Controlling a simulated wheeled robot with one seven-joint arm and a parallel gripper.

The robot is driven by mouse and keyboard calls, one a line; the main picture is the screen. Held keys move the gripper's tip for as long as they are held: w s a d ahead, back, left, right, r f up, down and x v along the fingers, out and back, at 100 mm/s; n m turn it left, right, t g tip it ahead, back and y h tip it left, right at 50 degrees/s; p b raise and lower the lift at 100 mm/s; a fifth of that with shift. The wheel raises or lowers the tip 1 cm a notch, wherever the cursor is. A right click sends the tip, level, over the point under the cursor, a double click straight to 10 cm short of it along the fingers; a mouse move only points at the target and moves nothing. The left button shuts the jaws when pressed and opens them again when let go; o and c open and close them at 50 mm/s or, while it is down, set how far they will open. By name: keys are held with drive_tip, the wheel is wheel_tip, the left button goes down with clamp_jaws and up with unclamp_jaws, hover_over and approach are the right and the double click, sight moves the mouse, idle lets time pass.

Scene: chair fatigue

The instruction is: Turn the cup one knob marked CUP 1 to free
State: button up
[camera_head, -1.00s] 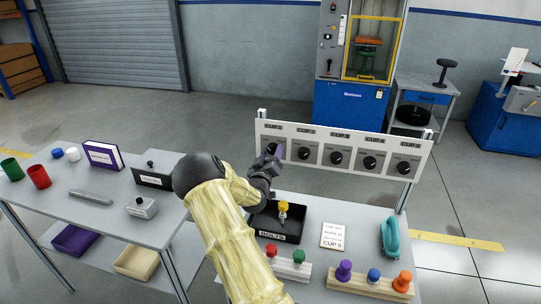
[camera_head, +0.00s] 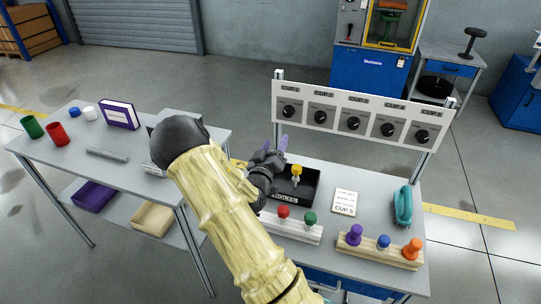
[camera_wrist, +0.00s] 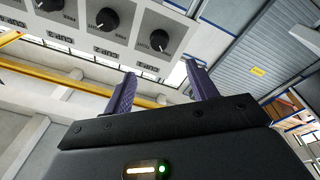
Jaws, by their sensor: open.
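A white panel (camera_head: 330,88) on two posts carries a row of several black round knobs on grey plates. My gripper (camera_head: 282,143), with purple fingers, is below the panel's left end, apart from the knobs. The wrist view shows the fingers (camera_wrist: 162,73) spread and empty.
Racks of coloured knobbed pieces (camera_head: 378,250), a sign card (camera_head: 344,201) and a teal object (camera_head: 403,206) share the table. A left table (camera_head: 70,150) holds cups and boxes.

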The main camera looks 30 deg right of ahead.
drive_tip(key=v, duration=0.4)
drive_tip(key=shift+f, duration=0.1)
idle(0.4)
